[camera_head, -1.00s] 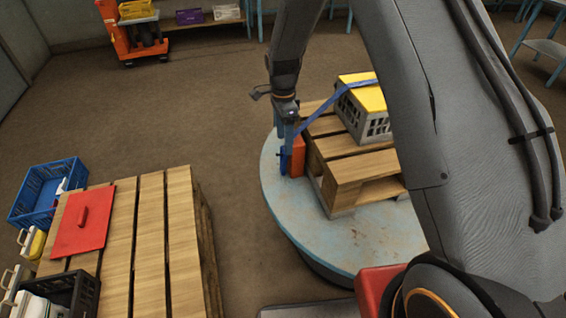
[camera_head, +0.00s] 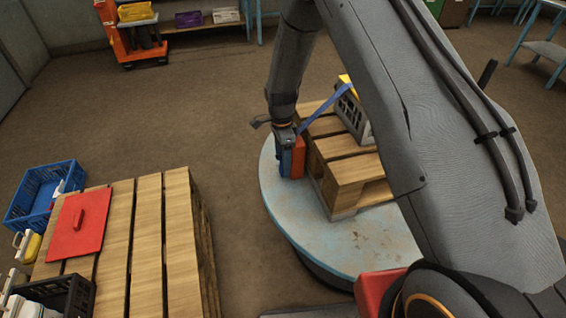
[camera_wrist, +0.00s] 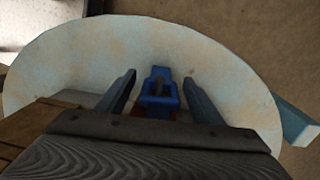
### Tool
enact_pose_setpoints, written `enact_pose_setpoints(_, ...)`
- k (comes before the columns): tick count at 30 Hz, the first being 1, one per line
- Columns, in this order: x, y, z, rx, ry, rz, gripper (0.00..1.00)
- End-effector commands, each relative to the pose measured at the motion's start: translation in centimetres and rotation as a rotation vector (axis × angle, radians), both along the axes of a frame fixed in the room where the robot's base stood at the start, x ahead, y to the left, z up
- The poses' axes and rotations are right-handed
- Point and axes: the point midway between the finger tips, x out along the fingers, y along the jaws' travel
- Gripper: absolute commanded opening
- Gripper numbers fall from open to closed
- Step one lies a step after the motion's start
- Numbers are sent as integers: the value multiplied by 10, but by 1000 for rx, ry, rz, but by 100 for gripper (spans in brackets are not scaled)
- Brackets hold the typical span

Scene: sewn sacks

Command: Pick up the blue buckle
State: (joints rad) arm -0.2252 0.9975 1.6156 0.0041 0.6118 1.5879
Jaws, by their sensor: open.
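The blue buckle (camera_wrist: 158,92) shows in the wrist view between the two fingers of my gripper (camera_wrist: 160,95), with a gap on each side. In the head view my gripper (camera_head: 286,150) is at the left edge of the round turntable, beside a red-orange block (camera_head: 299,158), and mostly hides the buckle. A blue strap (camera_head: 325,109) runs from there up to a grey crate (camera_head: 352,115) with a yellow top on a wooden pallet (camera_head: 350,168). My gripper is open, with its fingers on either side of the buckle.
The pale blue turntable (camera_head: 350,248) carries the pallet. A second pallet (camera_head: 150,230) at the left holds a red lid (camera_head: 80,222) and a black crate (camera_head: 62,295). A blue crate (camera_head: 42,192) is at the far left. The floor between the pallet and turntable is clear.

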Motion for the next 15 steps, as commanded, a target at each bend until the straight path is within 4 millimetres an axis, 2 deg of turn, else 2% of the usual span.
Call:
enact_pose_setpoints(8,0,0,-3,0,0,0,59)
enact_pose_setpoints(15,0,0,-2,0,0,0,19)
